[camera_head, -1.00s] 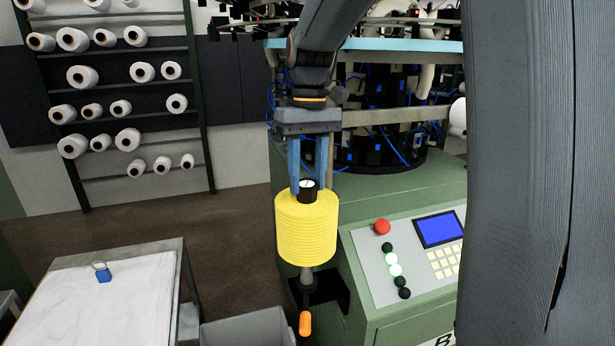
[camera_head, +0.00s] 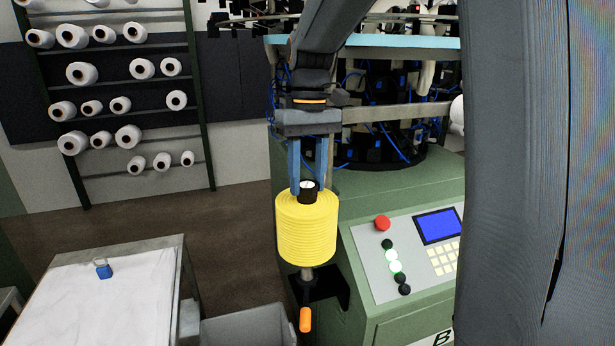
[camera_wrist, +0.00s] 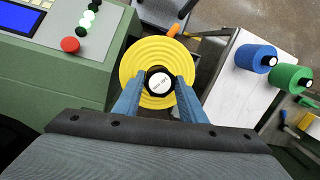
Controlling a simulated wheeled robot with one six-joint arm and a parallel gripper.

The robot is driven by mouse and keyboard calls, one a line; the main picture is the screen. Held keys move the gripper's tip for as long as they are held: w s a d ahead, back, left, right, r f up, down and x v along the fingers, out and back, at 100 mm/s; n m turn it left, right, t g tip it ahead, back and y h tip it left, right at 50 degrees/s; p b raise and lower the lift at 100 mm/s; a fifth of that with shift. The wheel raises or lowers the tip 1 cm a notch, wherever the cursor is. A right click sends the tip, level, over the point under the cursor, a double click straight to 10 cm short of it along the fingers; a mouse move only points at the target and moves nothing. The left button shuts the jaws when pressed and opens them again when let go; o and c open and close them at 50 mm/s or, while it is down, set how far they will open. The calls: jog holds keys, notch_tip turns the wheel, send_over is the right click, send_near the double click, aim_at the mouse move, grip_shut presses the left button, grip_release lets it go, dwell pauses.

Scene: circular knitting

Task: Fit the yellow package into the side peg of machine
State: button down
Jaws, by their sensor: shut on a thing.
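The yellow package (camera_head: 308,232) is a ribbed yarn spool with a black core and white top. My gripper (camera_head: 308,188) points down and is shut on its core. In the wrist view the yellow package (camera_wrist: 150,62) lies between the blue fingers (camera_wrist: 160,88), which grip the core. The side peg (camera_head: 307,274) is a grey post on a black bracket (camera_head: 325,290) at the left side of the green machine (camera_head: 400,195). The package is upright directly above the peg's visible lower part. Whether the peg's tip is inside the core is hidden.
The control panel (camera_head: 410,260) with a red button is close on the right. An orange handle (camera_head: 305,320) hangs below the bracket. A white-topped table (camera_head: 105,300) and grey bin (camera_head: 248,332) are at lower left. The wrist view shows blue (camera_wrist: 256,58) and green (camera_wrist: 286,78) spools.

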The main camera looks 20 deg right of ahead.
aim_at(308, 216)
jog(key=shift+f+b, duration=2)
jog(key=shift+f, duration=3)
jog(key=c, duration=1)
grip_release()
jog(key=shift+c, duration=0.2)
jog(key=shift+r, duration=0.1)
jog(key=r, duration=0.2)
jog(key=r+b, duration=0.1)
jog(key=r, duration=0.2)
jog(key=w+r+b, duration=0.1)
jog(key=r, duration=0.1)
jog(key=shift+d+r, duration=0.3)
jog(key=shift+s, duration=0.15)
